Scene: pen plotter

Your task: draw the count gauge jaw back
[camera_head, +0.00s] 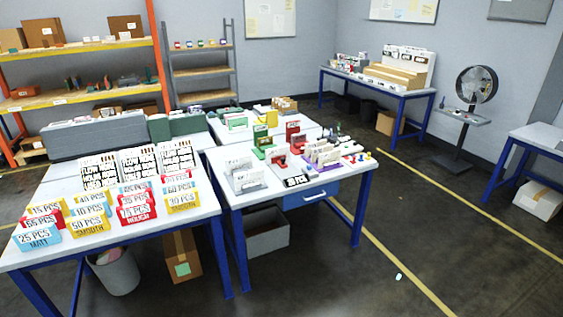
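Neither of my grippers is in view. I cannot tell for sure which item is the count gauge, and its jaw is too small to make out. On the middle table (262,198) stand several small fixtures with pale cards. A grey holder (248,187) is at the front left, a red fixture (279,160) is behind it, and a purple-based holder (327,168) is to the right. A black label with white marks (297,181) lies at the front edge.
The left table (110,235) carries rows of coloured count signs, such as a blue "25 PCS MATT" sign (38,238). A grey bin (268,235) stands under the middle table. The floor (440,215) at right is mostly clear.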

